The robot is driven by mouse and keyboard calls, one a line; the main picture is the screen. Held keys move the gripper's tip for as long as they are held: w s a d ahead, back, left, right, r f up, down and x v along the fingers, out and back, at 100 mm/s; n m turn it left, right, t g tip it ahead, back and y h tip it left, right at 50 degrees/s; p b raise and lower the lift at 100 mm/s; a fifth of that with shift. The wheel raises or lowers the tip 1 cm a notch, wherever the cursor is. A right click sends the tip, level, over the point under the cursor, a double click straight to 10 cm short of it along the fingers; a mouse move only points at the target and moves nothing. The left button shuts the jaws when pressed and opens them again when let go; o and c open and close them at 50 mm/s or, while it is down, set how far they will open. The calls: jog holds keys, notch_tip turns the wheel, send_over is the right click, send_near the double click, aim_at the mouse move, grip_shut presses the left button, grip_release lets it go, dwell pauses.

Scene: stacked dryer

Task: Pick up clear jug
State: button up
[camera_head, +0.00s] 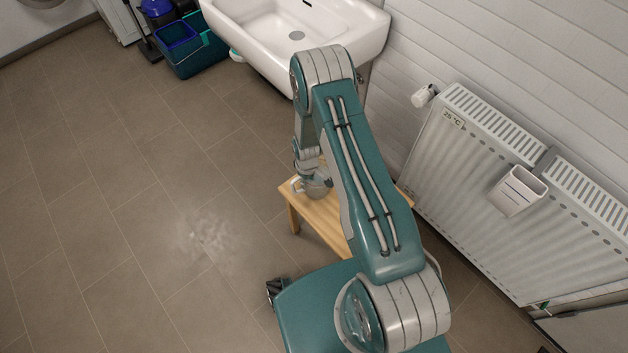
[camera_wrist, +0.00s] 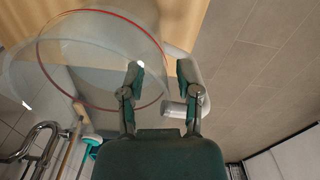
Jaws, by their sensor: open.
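The clear jug (camera_head: 318,190) stands on a small wooden bench (camera_head: 330,223), mostly hidden under my arm in the head view. In the wrist view the clear jug (camera_wrist: 85,40) fills the upper left, with a thin red line around its round rim. Its pale handle (camera_wrist: 172,110) is at the right side of the rim, partly covered by a finger. My gripper (camera_wrist: 160,77) is open and empty. Its left finger overlaps the jug near the rim, and its right finger overlaps the handle. I cannot tell whether either finger touches the jug.
A white radiator (camera_head: 500,200) with a small white holder (camera_head: 518,190) is on the wall right of the bench. A white sink (camera_head: 300,35) is behind. A teal bucket (camera_head: 195,50) stands at the back left. The tiled floor on the left is clear.

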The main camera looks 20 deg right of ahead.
grip_shut()
jog(key=shift+a, duration=0.2)
jog(key=shift+r, duration=0.1)
